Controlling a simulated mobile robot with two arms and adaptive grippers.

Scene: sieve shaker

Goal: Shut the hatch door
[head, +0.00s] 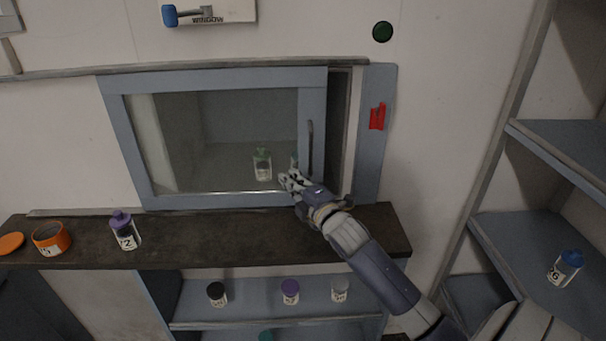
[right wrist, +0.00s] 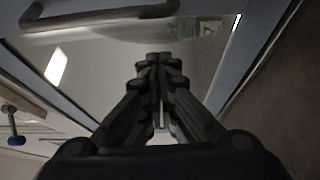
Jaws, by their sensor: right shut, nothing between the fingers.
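The hatch door (head: 312,90) is a glass pane in a blue-grey frame in the middle of the head view. A narrow dark gap (head: 339,130) shows between its right edge and the hatch frame (head: 372,165). An upright bar handle (head: 310,148) is on the door's right side; it also shows at the upper left of the right wrist view (right wrist: 100,19). My right gripper (head: 287,180) is shut and empty, in front of the glass, below and left of the handle. Its fingertips (right wrist: 158,58) look apart from the handle. My left gripper is out of view.
Below the hatch, a dark ledge (head: 190,247) holds a purple-capped bottle (head: 124,232), an orange jar (head: 51,239) and an orange lid (head: 11,243). A green-capped bottle (head: 262,165) stands behind the glass. A red latch (head: 377,116) is on the frame. Shelves (head: 530,255) stand at right.

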